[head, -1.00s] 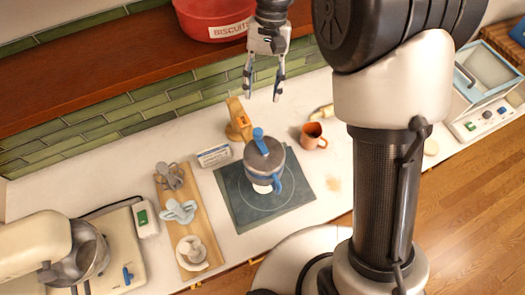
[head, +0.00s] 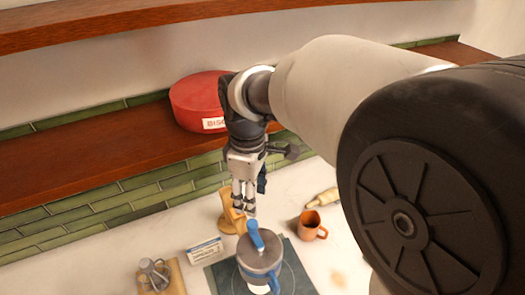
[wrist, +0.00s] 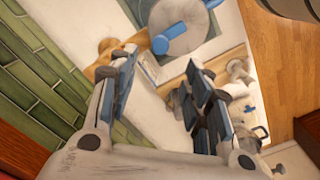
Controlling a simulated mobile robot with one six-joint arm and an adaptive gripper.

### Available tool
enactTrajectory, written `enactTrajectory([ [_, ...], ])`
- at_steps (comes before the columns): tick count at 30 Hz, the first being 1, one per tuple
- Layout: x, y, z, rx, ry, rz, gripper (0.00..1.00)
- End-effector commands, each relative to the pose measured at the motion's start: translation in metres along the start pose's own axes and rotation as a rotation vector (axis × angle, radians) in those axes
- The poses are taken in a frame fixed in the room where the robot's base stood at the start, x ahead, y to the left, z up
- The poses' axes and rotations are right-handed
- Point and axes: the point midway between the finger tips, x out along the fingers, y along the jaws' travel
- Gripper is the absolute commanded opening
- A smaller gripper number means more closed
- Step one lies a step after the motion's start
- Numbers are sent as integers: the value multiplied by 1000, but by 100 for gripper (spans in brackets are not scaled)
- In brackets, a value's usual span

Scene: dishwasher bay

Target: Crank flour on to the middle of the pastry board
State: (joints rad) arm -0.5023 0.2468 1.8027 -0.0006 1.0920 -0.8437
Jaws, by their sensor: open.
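A grey flour canister (head: 262,262) stands on the dark pastry board (head: 222,276), with a blue crank (head: 254,236) on its lid and a blue side handle. The board is partly cut off by the head view's lower edge. The canister (wrist: 200,18) and blue crank (wrist: 175,39) also show at the top of the wrist view. My gripper (head: 244,211) hangs fingers down, just above and behind the crank in the head view. In the wrist view my gripper (wrist: 160,62) is open with nothing between the fingers. Whether any flour lies on the board is hidden.
A wooden stand (head: 229,218) is close behind my fingers. A white label block (head: 205,250) is left of the canister, an orange mug (head: 311,226) right. A red biscuit tin (head: 196,103) sits on the shelf above. A wooden tray (head: 172,283) with utensils is at lower left.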

Motion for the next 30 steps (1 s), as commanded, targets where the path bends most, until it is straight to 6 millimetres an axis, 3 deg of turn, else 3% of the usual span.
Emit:
enactTrajectory([
  [9, 70, -1, 1, 1, -3, -4, 45],
  [15, 96, 0, 0, 2, -1, -2, 45],
  [28, 106, 0, 0, 2, 0, 0, 45],
  [30, 106, 0, 0, 2, 0, 0, 40],
])
